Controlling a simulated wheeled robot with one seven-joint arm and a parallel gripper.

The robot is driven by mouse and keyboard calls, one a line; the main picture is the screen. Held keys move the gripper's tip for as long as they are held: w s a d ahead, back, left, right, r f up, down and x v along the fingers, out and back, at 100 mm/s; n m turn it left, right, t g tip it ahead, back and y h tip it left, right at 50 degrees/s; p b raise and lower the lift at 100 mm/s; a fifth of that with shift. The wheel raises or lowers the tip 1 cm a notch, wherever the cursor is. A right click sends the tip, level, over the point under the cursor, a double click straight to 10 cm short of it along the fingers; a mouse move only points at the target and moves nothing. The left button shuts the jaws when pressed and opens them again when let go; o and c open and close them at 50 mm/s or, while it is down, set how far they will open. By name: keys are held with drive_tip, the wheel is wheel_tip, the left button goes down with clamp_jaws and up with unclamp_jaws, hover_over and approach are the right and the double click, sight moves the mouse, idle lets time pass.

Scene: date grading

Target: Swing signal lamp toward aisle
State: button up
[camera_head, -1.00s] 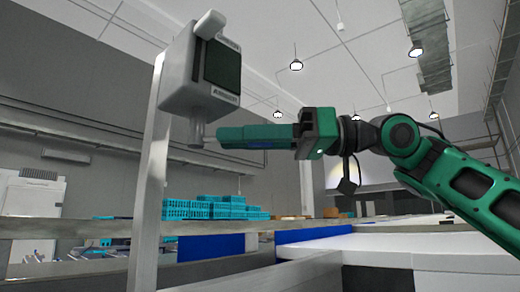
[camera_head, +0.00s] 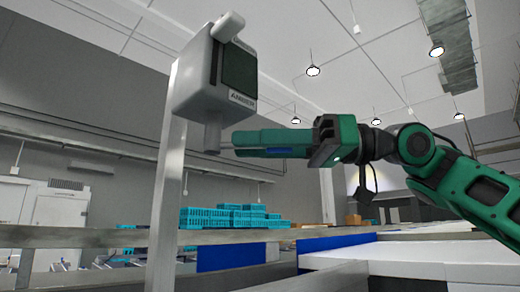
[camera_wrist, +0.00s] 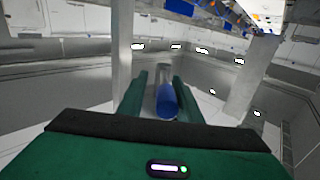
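The signal lamp (camera_head: 192,78) is a grey box with a dark green panel, mounted beside an upright metal post (camera_head: 168,190) in the head view. A short grey stub (camera_head: 213,135) hangs under it. My gripper (camera_head: 240,143) is right of the stub, its green fingers pointing left at it. In the wrist view the fingers (camera_wrist: 158,78) stand apart. A grey rod with a blue near end (camera_wrist: 167,103) lies lengthwise between them, with a gap to the left finger. Contact with the right finger cannot be told. Blue also shows under the fingers in the head view.
Stacked blue-green crates (camera_head: 230,217) stand behind a long metal rail (camera_head: 80,237). A white surface (camera_head: 400,255) lies below my arm at the right. Pendant lights (camera_head: 313,71) hang from the ceiling. The air around the gripper looks free.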

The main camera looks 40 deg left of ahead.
drive_tip(key=shift+d, duration=0.2)
drive_tip(key=v, duration=1.1)
drive_tip(key=shift+w+a+r, duration=0.1)
drive_tip(key=shift+a, duration=0.1)
idle(0.3)
